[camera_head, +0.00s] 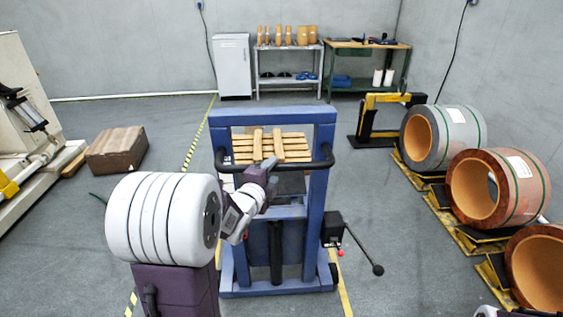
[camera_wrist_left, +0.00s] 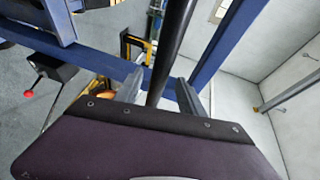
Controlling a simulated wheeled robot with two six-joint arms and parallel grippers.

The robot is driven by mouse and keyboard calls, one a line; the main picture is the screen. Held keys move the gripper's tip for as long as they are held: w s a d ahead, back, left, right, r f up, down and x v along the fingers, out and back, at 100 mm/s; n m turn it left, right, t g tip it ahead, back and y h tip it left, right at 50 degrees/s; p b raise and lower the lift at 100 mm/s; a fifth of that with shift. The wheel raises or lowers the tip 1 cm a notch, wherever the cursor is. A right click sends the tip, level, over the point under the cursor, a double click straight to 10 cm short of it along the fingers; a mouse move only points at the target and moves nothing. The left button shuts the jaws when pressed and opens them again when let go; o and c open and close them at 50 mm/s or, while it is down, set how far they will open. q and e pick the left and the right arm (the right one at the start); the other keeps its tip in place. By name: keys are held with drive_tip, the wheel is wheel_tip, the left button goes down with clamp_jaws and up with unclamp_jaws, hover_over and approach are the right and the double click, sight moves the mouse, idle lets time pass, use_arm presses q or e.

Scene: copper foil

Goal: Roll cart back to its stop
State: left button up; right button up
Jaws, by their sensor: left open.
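The cart (camera_head: 328,190) is a blue upright frame on a low base, with a black push bar (camera_head: 315,166) across its near side. It stands in front of me between two yellow floor lines. My left gripper (camera_head: 264,170) is at the middle of the push bar. In the left wrist view the black bar (camera_wrist_left: 172,50) runs between the two open fingers (camera_wrist_left: 160,88), and I see no closed grip on it. I cannot make out the cart's stop.
A black box with a lever (camera_head: 332,228) and red knob is at the cart's right side. A wooden pallet (camera_head: 242,150) shows through the frame. Foil coils (camera_head: 466,122) on yellow stands line the right.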

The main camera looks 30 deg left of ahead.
sight(280, 163)
use_arm(q)
drive_tip(key=x, duration=0.6)
drive_tip(key=shift+w+f, duration=0.15)
drive_tip(key=shift+w, duration=0.2)
clamp_jaws()
idle(0.9)
